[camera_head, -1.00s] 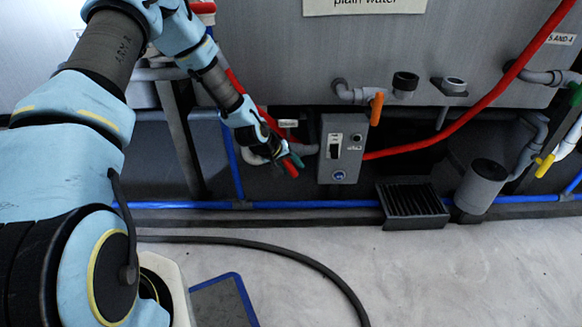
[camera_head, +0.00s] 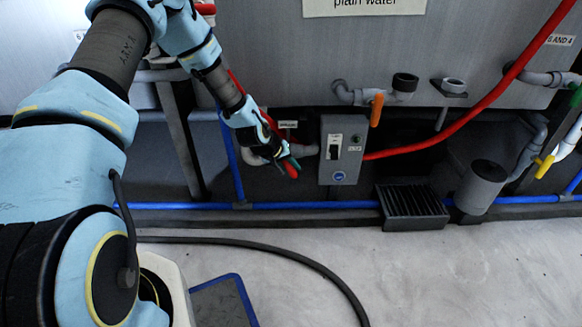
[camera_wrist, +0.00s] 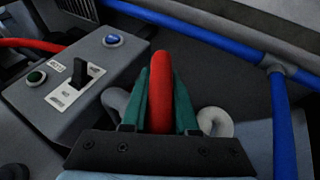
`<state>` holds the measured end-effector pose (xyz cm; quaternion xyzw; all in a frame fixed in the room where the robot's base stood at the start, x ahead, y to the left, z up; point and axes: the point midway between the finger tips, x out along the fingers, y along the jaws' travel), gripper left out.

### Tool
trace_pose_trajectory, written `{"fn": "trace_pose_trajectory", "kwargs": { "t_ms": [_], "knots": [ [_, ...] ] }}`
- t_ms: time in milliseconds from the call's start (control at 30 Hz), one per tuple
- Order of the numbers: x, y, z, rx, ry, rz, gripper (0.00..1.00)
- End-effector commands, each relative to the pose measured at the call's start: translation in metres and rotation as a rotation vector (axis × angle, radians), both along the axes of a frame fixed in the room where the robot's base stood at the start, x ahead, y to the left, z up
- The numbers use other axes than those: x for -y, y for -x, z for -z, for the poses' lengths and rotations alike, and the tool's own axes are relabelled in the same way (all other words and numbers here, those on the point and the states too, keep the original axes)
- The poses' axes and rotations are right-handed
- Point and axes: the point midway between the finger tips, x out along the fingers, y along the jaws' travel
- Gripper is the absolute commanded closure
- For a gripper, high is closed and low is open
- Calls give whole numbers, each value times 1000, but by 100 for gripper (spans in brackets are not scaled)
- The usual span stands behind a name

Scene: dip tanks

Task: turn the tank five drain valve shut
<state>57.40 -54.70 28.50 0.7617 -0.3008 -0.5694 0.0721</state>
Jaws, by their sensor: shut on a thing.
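A red lever handle (camera_wrist: 161,92) stands between the teal fingers of my gripper (camera_wrist: 160,100) in the wrist view. The fingers are shut on it from both sides, and its rounded end extends past the fingertips. In the head view my gripper (camera_head: 294,163) is low under the tank, just left of the grey switch box, with the red handle (camera_head: 291,171) at its tips. A grey pipe (camera_head: 304,149) runs behind the gripper. The valve body is mostly hidden by the gripper. A small label above is too small to read.
The grey switch box (camera_head: 343,148) stands close right of my gripper. A blue pipe (camera_head: 190,206) runs low along the front. An orange-handled valve (camera_head: 376,109) and a yellow handle (camera_head: 545,166) are farther right. A black grated box (camera_head: 412,204) borders clear floor.

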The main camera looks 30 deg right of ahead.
Motion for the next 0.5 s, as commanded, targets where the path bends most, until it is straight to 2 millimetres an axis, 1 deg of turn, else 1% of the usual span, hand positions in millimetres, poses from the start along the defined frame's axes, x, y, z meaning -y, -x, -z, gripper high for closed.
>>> {"fn": "trace_pose_trajectory", "kwargs": {
  "t_ms": [167, 500],
  "knots": [
    [1, 1, -3, 28, -59, 5, 100],
    [-1, 0, -3, 113, -236, 8, 100]
  ]
}}
